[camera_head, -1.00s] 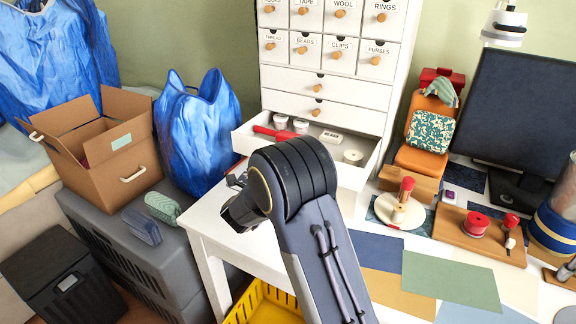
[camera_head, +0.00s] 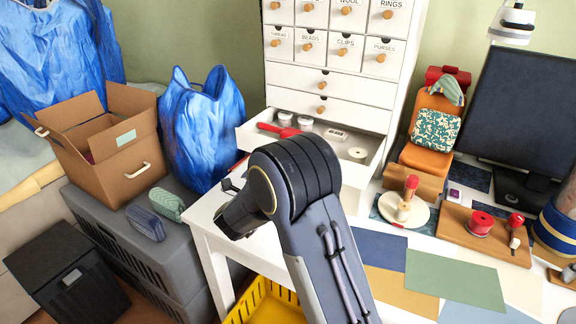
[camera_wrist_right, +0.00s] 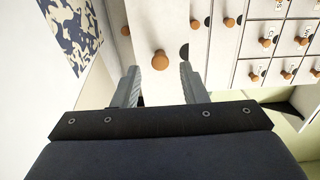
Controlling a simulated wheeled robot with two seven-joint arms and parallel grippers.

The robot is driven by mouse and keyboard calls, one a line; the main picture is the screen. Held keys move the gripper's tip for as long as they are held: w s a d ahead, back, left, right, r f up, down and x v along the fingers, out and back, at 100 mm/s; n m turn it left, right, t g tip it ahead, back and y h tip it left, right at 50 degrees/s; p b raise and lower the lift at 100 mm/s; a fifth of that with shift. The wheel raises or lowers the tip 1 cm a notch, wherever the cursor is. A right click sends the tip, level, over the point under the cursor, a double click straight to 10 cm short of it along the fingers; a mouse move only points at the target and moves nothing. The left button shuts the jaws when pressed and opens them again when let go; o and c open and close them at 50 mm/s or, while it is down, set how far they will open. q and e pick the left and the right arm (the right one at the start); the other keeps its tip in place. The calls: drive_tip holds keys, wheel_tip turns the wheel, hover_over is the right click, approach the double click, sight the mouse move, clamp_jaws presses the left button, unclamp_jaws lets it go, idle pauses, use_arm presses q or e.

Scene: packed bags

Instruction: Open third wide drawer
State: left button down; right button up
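The white cabinet (camera_head: 384,62) stands on the desk. Below its small drawers are two closed wide drawers (camera_head: 330,86). The third wide drawer (camera_head: 243,137) below them is pulled out, showing its contents. My right arm (camera_head: 292,178) covers part of its front and hides my right gripper's fingers in the head view. In the right wrist view my right gripper (camera_wrist_right: 158,84) is open and empty. A round wooden knob (camera_wrist_right: 160,60) sits just beyond and between its fingertips, apart from both. My left gripper is in neither view.
The open drawer holds a red item (camera_head: 279,130), small jars and a white roll (camera_head: 357,154). A blue bag (camera_head: 198,125) and cardboard box (camera_head: 110,150) stand left. A spool plate (camera_head: 386,213), wooden board (camera_head: 455,232) and monitor (camera_head: 520,115) occupy the desk's right.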

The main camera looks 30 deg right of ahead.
drive_tip(key=v, duration=0.4)
idle(0.5)
